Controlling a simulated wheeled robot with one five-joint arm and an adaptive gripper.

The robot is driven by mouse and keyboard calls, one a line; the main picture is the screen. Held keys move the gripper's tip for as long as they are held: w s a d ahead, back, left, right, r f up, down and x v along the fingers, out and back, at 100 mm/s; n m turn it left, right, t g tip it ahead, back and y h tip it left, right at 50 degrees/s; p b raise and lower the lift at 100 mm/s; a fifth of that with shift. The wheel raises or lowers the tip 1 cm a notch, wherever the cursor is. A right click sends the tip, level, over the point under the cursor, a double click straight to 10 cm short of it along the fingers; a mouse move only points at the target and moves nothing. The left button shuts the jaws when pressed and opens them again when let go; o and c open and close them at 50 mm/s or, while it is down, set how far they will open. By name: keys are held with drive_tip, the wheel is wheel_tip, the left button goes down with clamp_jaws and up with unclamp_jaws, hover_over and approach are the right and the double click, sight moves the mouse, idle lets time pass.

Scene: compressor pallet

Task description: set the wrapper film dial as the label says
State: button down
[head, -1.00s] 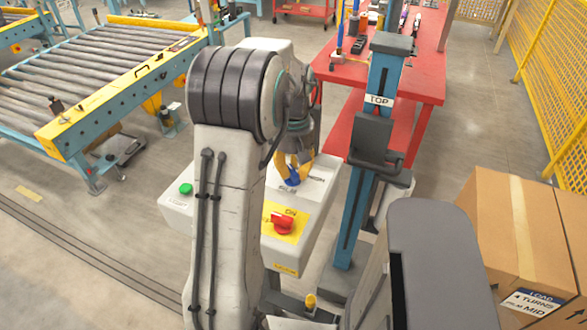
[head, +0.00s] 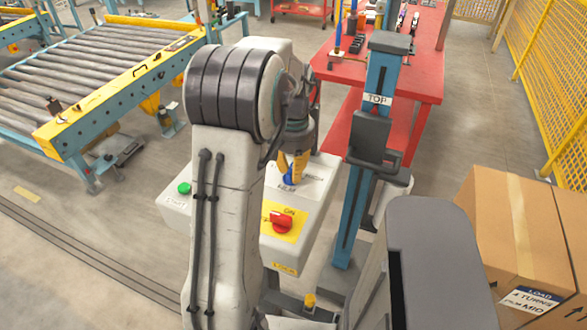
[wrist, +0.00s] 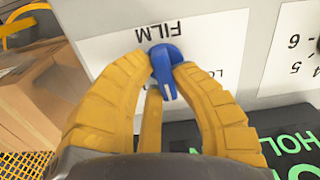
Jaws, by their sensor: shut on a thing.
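The blue film dial (wrist: 164,64) sits on a white plate under the word FILM, which shows upside down in the wrist view. Its pointer aims toward the bottom of that picture, slightly right. My gripper (wrist: 162,72) has its yellow fingers closed around the dial. In the head view my gripper (head: 292,172) comes down on the dial (head: 288,181) on the control box (head: 312,222). The fingers and palm hide most of the scale marks. The load label (head: 530,301) on a carton reads 4 TURNS and FILM MID.
A red switch (head: 282,222) on a yellow plate and a green button (head: 184,188) are on the same box. A blue mast (head: 378,150) marked TOP stands right of it. Cartons (head: 520,225) stand at the right, a red table (head: 425,80) behind.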

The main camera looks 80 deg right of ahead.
drive_tip(key=shift+f+m, duration=0.1)
drive_tip(key=shift+m, duration=0.4)
drive_tip(key=c, duration=1)
unclamp_jaws()
drive_tip(key=shift+c, duration=0.2)
wheel_tip(320, 180, up, 12)
idle(0.6)
